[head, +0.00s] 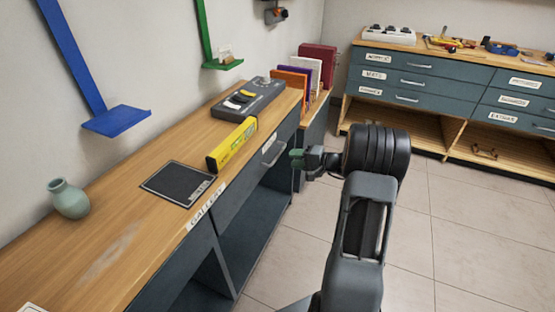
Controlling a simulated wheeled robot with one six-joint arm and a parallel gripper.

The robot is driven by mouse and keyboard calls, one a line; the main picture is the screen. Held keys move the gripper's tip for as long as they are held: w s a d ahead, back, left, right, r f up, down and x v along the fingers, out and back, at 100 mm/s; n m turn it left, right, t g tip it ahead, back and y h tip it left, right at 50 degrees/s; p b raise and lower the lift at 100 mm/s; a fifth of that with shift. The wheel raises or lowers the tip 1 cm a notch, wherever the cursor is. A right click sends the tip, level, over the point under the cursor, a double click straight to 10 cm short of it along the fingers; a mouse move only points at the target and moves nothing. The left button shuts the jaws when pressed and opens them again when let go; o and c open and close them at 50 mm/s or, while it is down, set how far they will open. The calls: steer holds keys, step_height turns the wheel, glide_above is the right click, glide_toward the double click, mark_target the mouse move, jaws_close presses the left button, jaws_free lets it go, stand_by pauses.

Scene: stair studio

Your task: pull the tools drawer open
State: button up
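A dark blue-grey drawer front (243,187) is set under the wooden counter, nearly flush with the bench. Its silver bar handle (272,153) is near the top edge. A small white label (268,141) sits above the handle, but I cannot read it, so I cannot tell if this is the tools drawer. I see no contact with the handle, and the finger gap is too small to make out.
On the counter (110,220) are a yellow box (232,145), a black pad (177,184), a grey device (248,98) and a green vase (69,199). A second drawer cabinet (405,80) stands at the back. The tiled floor (440,230) right of my arm is clear.

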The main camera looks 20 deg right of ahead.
mark_target(278, 155)
steer(key=x, duration=0.7)
steer(key=shift+w+a+b, duration=0.2)
steer(key=shift+b, duration=0.2)
jaws_close()
steer(key=shift+d, duration=0.1)
